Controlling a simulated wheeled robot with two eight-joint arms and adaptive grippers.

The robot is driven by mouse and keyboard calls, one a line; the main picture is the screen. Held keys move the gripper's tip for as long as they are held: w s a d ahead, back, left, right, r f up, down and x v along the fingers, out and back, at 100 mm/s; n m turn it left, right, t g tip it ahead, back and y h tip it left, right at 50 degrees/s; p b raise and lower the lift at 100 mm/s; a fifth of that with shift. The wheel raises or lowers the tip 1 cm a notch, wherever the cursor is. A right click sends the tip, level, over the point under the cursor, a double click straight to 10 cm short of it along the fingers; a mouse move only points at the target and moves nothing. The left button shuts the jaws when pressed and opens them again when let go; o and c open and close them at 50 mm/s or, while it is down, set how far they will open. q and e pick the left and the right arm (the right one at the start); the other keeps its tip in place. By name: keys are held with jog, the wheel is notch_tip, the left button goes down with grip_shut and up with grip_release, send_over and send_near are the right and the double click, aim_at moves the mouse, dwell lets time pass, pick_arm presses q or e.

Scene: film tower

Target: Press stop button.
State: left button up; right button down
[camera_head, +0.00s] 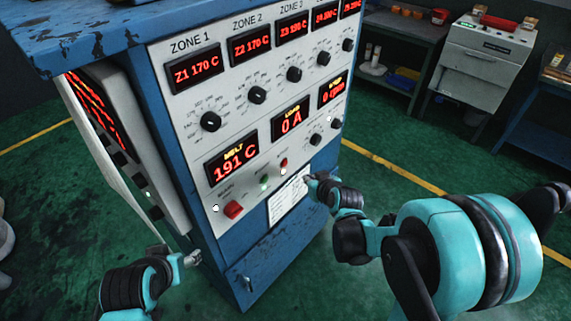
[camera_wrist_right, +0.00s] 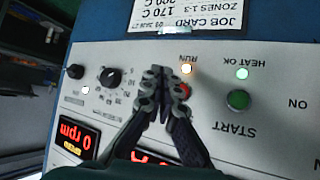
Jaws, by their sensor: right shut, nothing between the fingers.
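The red stop button (camera_head: 284,162) is on the light control panel, just above a lit lamp. In the right wrist view the panel is upside down, and the red button (camera_wrist_right: 184,91) shows partly behind my fingers. My right gripper (camera_head: 309,181) is shut and empty, to the right of and below the button in the head view. In the wrist view its fingertips (camera_wrist_right: 166,72) overlap the button's left edge; I cannot tell whether they touch it. My left gripper (camera_head: 194,258) is low beside the cabinet's left corner, and its fingers are too small to read.
The green START button (camera_wrist_right: 238,100) and lit HEAT OK lamp (camera_wrist_right: 241,73) are beside the stop button; the RUN lamp (camera_wrist_right: 186,68) is lit. A red switch (camera_head: 232,209) sits lower left. The job card (camera_head: 289,200) is below the buttons. Green floor (camera_head: 380,190) is open at right.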

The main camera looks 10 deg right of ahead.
jog(key=w+a, duration=0.4)
jog(key=w, duration=0.1)
jog(key=shift+w, duration=0.1)
dwell(1.5)
jog(key=shift+w+a, duration=0.2)
jog(key=shift+w+a+b, duration=0.25)
jog(key=shift+w+b, duration=0.05)
dwell(0.7)
dwell(0.4)
jog(key=shift+s+d, duration=0.5)
jog(key=shift+s, duration=0.1)
jog(key=shift+s+d, duration=0.8)
jog(key=shift+s, duration=0.2)
jog(key=shift+s+d, duration=0.75)
jog(key=shift+s, duration=0.25)
